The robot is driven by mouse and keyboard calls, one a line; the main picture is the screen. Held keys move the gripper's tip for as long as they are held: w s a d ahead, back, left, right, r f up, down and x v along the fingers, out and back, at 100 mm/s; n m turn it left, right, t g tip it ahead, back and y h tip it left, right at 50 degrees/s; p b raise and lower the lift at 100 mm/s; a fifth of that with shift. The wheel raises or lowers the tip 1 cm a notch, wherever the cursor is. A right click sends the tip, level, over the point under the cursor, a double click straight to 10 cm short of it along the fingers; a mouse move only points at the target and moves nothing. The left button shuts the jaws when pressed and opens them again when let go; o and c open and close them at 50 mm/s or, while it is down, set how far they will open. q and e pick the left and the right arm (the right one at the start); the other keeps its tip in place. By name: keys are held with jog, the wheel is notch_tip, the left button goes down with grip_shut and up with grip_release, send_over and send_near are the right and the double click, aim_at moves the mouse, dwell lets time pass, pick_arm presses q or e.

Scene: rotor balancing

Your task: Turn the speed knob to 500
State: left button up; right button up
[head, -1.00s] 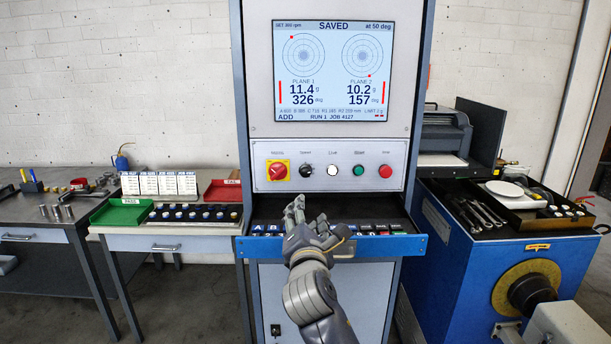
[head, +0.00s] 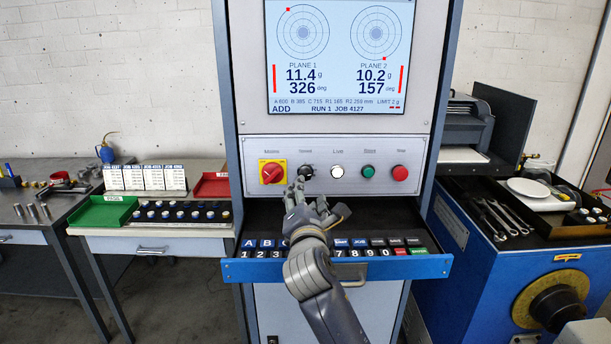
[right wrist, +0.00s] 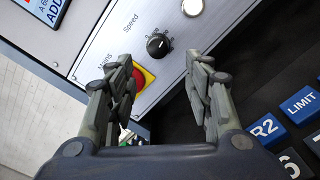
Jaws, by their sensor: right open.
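The black speed knob (head: 306,172) sits on the white control panel (head: 265,151), between the red and yellow mains switch (head: 271,172) and a white button. In the right wrist view the knob (right wrist: 158,45) lies beyond and between my fingertips, a little above them. My right gripper (head: 305,192) is open and empty, just below and in front of the knob, apart from it. It also shows open in the right wrist view (right wrist: 158,72). The screen (head: 342,57) shows two planes, with the set speed line cut off at the top. My left gripper is not in view.
The white (head: 337,171), green (head: 368,172) and red (head: 400,173) buttons sit right of the knob. A blue-edged key drawer (head: 300,272) stands pulled out under my right gripper. A side table (head: 150,230) with trays is at left, a blue bench (head: 480,270) at right.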

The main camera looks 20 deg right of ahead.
aim_at(305, 176)
jog(key=x, duration=0.2)
jog(key=p+x, duration=0.1)
jog(key=x, duration=0.2)
jog(key=shift+r, duration=0.25)
jog(key=shift+x, duration=2)
jog(key=shift+w+f, duration=0.15)
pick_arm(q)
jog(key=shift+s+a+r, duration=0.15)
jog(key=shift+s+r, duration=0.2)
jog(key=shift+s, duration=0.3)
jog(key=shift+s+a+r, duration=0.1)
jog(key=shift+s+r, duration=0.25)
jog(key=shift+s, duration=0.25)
pick_arm(e)
jog(key=c, duration=1.1)
